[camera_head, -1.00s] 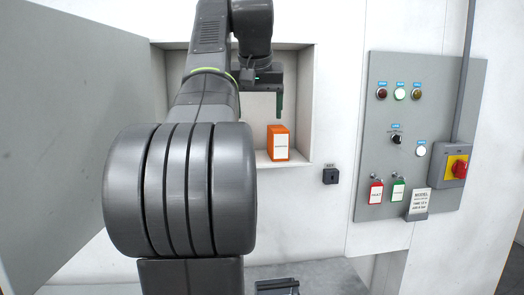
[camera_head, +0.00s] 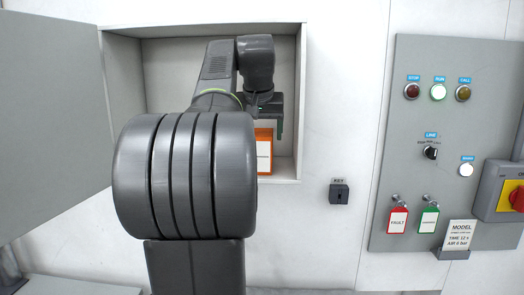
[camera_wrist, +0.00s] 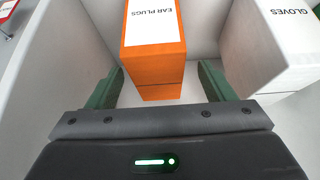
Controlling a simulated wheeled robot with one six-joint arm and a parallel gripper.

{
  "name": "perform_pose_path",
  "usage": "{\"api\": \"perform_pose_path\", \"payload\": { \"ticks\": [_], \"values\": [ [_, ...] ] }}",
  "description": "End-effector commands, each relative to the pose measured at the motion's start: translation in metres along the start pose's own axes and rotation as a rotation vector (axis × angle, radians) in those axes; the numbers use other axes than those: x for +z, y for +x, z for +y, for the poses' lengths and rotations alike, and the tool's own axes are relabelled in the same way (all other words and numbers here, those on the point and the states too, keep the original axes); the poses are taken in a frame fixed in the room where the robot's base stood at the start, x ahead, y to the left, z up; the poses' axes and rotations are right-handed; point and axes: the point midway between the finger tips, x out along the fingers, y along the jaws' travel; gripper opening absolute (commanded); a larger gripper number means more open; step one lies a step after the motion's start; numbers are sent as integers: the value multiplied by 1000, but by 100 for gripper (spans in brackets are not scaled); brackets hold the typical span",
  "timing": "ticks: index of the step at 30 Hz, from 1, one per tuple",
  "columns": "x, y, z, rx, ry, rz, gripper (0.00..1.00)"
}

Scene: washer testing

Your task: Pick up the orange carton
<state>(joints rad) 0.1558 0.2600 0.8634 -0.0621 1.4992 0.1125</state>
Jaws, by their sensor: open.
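The orange carton (camera_wrist: 155,65) stands in a white recess, with a white label that reads EAR PLUGS in the wrist view. In the head view the carton (camera_head: 264,163) shows at the recess's right side, partly hidden by my arm. My gripper (camera_wrist: 160,84) is open. Its green fingers lie to the left and right of the carton's near end in the wrist view, with gaps on both sides. In the head view a fingertip of my gripper (camera_head: 280,128) shows just above and beside the carton.
A white GLOVES box (camera_wrist: 278,45) stands right of the carton in the wrist view. The recess wall (camera_wrist: 62,55) is close on the left. A grey open door (camera_head: 50,120) is at left and a control panel (camera_head: 455,150) at right.

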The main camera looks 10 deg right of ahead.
Motion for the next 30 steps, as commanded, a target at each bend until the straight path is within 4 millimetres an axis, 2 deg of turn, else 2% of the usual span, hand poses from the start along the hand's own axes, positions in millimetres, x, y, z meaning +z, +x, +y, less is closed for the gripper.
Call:
{"api": "perform_pose_path", "payload": {
  "ticks": [7, 16, 17, 24, 30],
  "values": [
    [-1, 35, 3, 0, 0, -4, 75],
    [-1, 41, 2, 0, 0, -1, 75],
    [-1, 41, 2, 0, 0, -1, 72],
    [-1, 41, 2, 0, 0, -2, 26],
    [-1, 40, 2, 0, 0, -1, 26]
  ]
}}
